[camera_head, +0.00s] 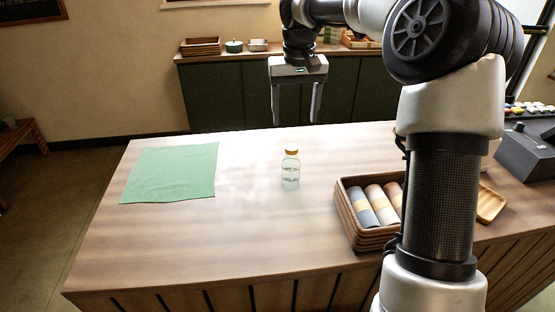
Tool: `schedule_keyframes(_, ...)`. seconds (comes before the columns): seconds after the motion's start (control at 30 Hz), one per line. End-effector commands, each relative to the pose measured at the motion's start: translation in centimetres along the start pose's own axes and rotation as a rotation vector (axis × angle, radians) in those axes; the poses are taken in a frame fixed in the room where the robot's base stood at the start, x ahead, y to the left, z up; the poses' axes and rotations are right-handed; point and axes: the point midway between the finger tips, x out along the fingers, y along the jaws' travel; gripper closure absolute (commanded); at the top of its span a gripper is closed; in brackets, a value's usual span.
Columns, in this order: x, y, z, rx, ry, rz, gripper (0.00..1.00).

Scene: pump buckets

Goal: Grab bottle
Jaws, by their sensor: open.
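A small clear bottle (290,172) with a golden-yellow cap stands upright near the middle of the wooden counter. My gripper (294,119) points down with its two fingers apart and nothing between them. In the picture it is just above the bottle's cap and apart from it. How far it is from the bottle in depth I cannot tell.
A green cloth (172,172) lies flat on the left of the counter (215,245). A wooden tray (356,222) with rolled items stands at the right, partly behind my arm. A dark grey device (528,150) sits at the far right. The counter around the bottle is clear.

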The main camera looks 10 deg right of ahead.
Motion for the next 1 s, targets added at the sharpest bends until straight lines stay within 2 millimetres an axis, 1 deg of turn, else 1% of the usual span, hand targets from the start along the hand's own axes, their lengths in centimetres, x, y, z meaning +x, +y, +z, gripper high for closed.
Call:
schedule_keyframes(0.03, 0.6, 0.1, -0.3, -0.001, -0.004, -0.009, 0.33)
schedule_keyframes(0.17, 2.5, 0.1, -0.3, -0.004, -0.009, -0.014, 0.33)
schedule_keyframes(0.5, 9.8, -0.1, -0.3, -0.004, -0.009, -0.014, 0.33)
schedule_keyframes(0.63, 11.7, -0.1, -0.3, -0.003, -0.007, -0.014, 0.33)
schedule_keyframes(0.87, 13.2, -0.1, -0.5, -0.003, -0.007, -0.013, 0.33)
schedule_keyframes(1.0, 15.2, -0.2, -1.0, -0.004, -0.007, -0.015, 0.33)
